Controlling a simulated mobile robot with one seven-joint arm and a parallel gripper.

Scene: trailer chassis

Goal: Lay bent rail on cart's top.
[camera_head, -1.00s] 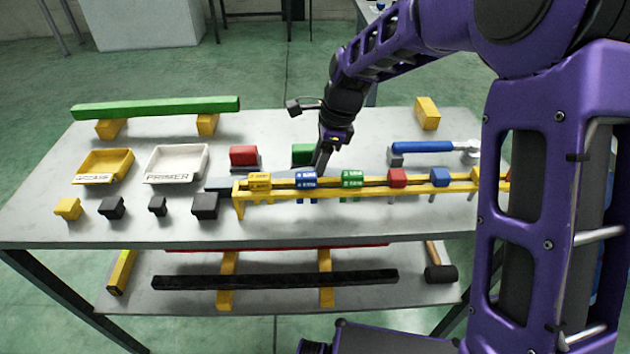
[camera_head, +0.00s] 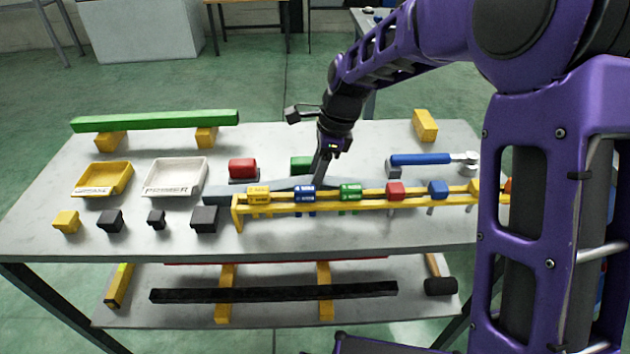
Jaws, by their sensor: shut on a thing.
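A grey rail (camera_head: 277,186) with a slight bend runs behind the yellow rack, close to the cart's top. My gripper (camera_head: 320,177) points down at the rail's right part and is shut on it. The rack and the gripper hide part of the rail, so I cannot tell whether it touches the surface or hangs just above it. The cart's top (camera_head: 300,232) is a grey surface with a lower shelf beneath.
The yellow rack (camera_head: 372,206) with several coloured blocks stands right in front of the rail. A red cylinder (camera_head: 242,168) and a green block (camera_head: 302,164) stand behind it. White (camera_head: 176,177) and yellow (camera_head: 103,179) trays are at left. A blue-handled tool (camera_head: 420,159) lies right.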

